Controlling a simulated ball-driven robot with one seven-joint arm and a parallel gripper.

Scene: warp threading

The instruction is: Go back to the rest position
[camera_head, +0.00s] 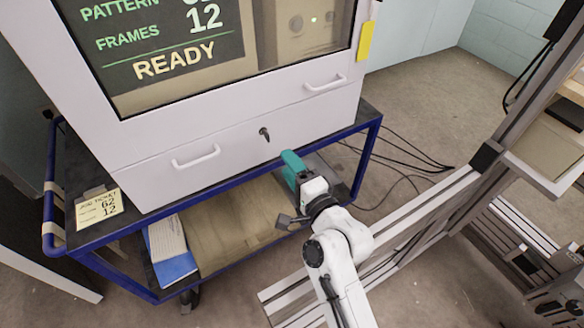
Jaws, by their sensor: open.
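My white arm reaches up from the bottom of the head view, in front of the cart. My gripper (283,221) is the dark part beside the wrist. It is open, and I see nothing between its fingers. It shows in front of the cart's lower shelf, apart from the cabinet's handles as far as this view tells. A teal block-shaped part sits at the top of the wrist.
A white cabinet (130,190) with a screen (215,45) reading READY stands on a blue-framed cart (310,142). A job ticket (98,207) reads 62 and 12. A metal frame (440,205) stands close on the right. Black cables (410,150) lie on the floor behind.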

